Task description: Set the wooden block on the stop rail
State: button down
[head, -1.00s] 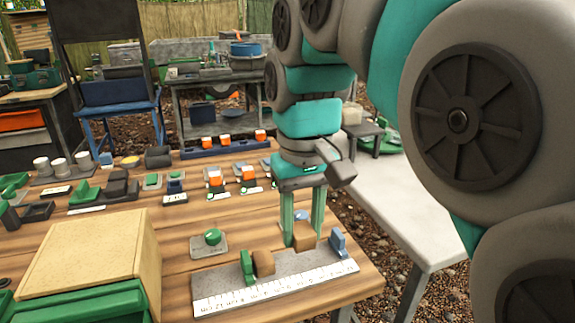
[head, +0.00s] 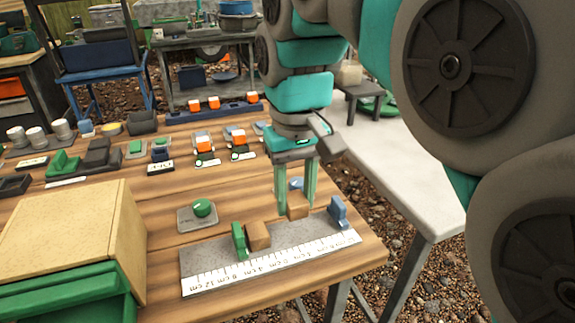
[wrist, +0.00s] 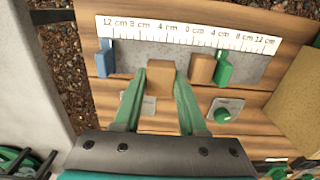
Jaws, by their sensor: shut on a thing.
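The grey stop rail (head: 215,268) lies along the front table edge, with a white centimetre scale on its front. It also shows in the wrist view (wrist: 130,62). My gripper (head: 296,203) is shut on a wooden block (head: 298,207), which sits between the green fingers in the wrist view (wrist: 160,69). The block is over or at the rail's back part; whether it touches the rail I cannot tell. A second brown block (head: 258,236) stands on the rail beside the green stop (head: 239,241). The blue stop (head: 338,212) is at the other end.
A green knob on a grey plate (head: 202,210) sits behind the rail. A tan box (head: 65,230) on a green bin stands at the left. Several small fixtures with orange parts (head: 204,142) lie farther back. Bare planks show between them.

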aim_at(295, 217)
jog(key=shift+f, duration=0.25)
dwell(0.4)
jog(key=shift+f+b, duration=0.3)
jog(key=shift+f, duration=0.2)
jog(key=shift+f, duration=0.25)
dwell(0.5)
jog(key=shift+f, duration=0.4)
jog(key=shift+f+b, duration=0.5)
jog(key=shift+f, duration=0.25)
dwell(0.7)
jog(key=shift+c, duration=1.9)
grip_release()
